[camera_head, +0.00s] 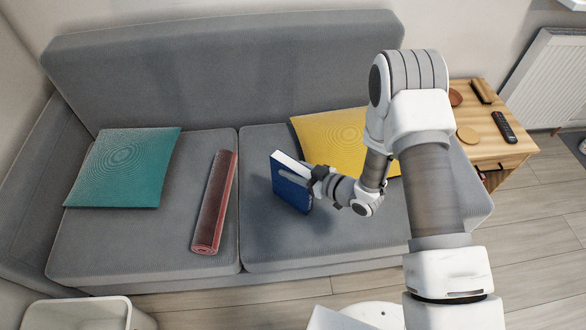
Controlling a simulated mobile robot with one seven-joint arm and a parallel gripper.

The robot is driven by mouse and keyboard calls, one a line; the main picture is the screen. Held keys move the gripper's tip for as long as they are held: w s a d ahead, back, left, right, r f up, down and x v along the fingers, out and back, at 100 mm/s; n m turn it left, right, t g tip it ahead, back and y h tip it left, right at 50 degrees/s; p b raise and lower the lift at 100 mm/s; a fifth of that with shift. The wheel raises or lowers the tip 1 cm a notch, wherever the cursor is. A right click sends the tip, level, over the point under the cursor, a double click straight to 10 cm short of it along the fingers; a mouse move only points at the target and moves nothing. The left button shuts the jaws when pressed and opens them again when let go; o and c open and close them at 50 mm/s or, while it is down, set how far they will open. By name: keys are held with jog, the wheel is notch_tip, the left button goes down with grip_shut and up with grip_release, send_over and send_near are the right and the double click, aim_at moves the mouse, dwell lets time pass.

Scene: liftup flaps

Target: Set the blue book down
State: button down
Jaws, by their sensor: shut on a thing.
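The blue book (290,191) is held upright over the right seat cushion of the grey sofa (350,240). Its white page edge faces up and its blue cover faces the camera. My gripper (308,178) comes in from the right and is shut on the book's upper right part. The fingertips are small and partly hidden by the book. A dark shadow lies on the cushion under and around the book. I cannot tell whether its lower edge touches the cushion.
A teal pillow (124,167) and a rolled red mat (214,203) lie on the left cushion. A yellow pillow (328,138) sits behind the book. A wooden side table (490,150) with a remote (504,126) stands right. The right cushion's front is clear.

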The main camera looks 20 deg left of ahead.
jog(key=shift+c, duration=2.2)
grip_release()
jog(key=shift+f, duration=0.1)
jog(key=shift+d+r+p, duration=0.1)
jog(key=shift+r+p, duration=0.2)
jog(key=p+v, duration=0.2)
jog(key=v, duration=0.9)
jog(key=shift+s+d, duration=0.15)
jog(key=shift+d, duration=0.25)
